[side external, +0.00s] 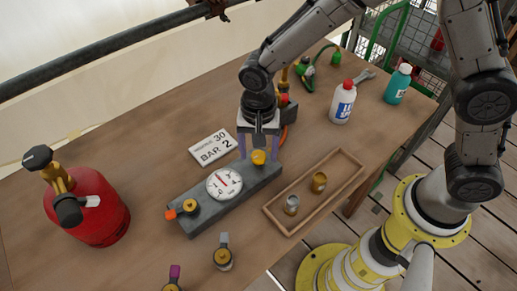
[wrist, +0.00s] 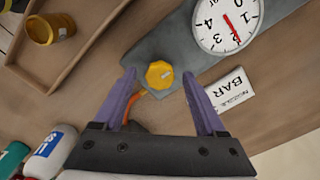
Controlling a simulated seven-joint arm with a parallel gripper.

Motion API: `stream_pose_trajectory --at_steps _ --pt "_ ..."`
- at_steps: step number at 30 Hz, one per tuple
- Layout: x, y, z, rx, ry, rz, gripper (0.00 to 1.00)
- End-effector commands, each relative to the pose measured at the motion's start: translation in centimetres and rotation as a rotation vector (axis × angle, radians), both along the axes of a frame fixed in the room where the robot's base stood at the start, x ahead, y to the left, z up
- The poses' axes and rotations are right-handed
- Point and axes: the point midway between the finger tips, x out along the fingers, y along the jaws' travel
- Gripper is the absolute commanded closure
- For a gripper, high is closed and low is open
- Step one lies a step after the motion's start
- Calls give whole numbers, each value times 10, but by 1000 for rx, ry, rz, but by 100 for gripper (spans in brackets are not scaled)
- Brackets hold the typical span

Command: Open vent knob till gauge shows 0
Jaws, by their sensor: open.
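A yellow knob (side external: 258,157) sits at the far right end of a grey block (side external: 240,201); it is also in the wrist view (wrist: 159,74). A white round gauge (side external: 225,183) with a red needle is set in the middle of the block; the dial is partly cut off in the wrist view (wrist: 230,22), and I cannot read its value surely. My gripper (side external: 258,150) points down with purple fingers, open, one on each side of the yellow knob, with gaps visible in the wrist view. Another brass knob (side external: 189,207) with an orange piece is at the block's near left end.
A wooden tray (side external: 315,190) with two small cups is to the right. A red cylinder (side external: 88,207) stands left, bottles (side external: 343,102) at the back right. Small fittings (side external: 223,252) are near the front edge.

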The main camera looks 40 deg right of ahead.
Motion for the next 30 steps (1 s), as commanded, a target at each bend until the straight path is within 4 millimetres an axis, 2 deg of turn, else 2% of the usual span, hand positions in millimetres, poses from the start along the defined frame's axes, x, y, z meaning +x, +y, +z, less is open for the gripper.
stream_pose_trajectory --at_steps 3,15,23,30 --pt "0 0 0 0 0 0 26" --pt "0 0 0 0 0 0 98" --pt "0 0 1 0 0 10 100" --pt "0 0 1 0 0 93 100"
